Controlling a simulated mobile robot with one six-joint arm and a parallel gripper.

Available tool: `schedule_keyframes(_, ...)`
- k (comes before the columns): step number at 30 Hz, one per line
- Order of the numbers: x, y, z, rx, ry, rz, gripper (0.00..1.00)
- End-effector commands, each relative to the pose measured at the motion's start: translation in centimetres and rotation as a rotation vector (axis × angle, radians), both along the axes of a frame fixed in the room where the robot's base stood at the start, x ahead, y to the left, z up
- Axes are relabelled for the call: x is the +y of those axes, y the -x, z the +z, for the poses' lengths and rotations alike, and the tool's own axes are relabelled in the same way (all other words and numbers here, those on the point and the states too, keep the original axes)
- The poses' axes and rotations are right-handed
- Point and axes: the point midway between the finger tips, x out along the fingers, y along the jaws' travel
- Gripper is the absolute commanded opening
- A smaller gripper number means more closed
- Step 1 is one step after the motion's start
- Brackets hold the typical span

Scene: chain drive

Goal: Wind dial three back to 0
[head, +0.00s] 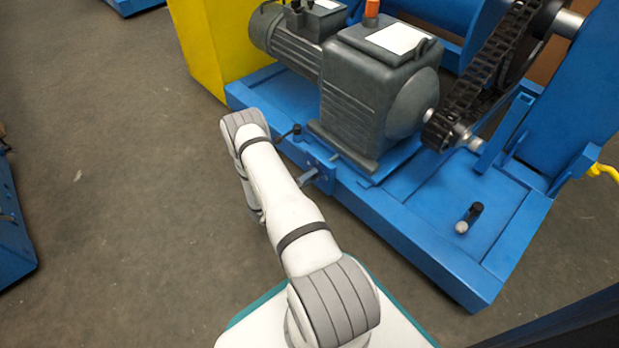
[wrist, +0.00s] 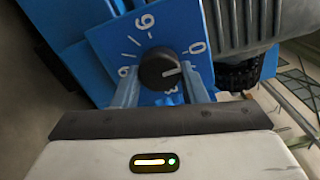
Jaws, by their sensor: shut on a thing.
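In the wrist view a black round dial knob (wrist: 158,68) sits on a blue square plate (wrist: 112,40) with white figures 0, 3, 6 and 9. The plate looks turned, with the 0 (wrist: 197,47) at the right and the 3 below. The knob's white pointer line points right, between the 0 and the 3, nearer the 0. My gripper (wrist: 160,82) is shut on the knob, one finger on each side. The fingers cover parts of the plate. No dial number is readable. In the head view my arm hides the gripper and dial.
A grey motor and gearbox (head: 375,90) stands on a blue frame (head: 420,235) beside my arm. A black chain (head: 480,80) runs up at the right. A small black-and-white handle (head: 468,218) lies on the frame. A yellow panel (head: 215,45) stands behind.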

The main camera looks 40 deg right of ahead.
Motion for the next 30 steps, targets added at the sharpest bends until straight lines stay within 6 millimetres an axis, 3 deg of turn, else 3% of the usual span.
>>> schedule_keyframes(12, 0.06, -0.15, 0.0, 0.007, 0.0, 0.004, 0.16)
schedule_keyframes(13, 0.06, -0.15, 0.0, 0.007, 0.0, 0.004, 0.4)
schedule_keyframes(18, 0.03, -0.1, 0.0, 0.007, 0.0, 0.002, 0.54)
schedule_keyframes(21, 0.02, -0.07, 0.0, 0.007, 0.0, 0.002, 0.6)
schedule_keyframes(30, 0.65, -0.06, 0.11, 0.007, 0.0, 0.003, 0.6)
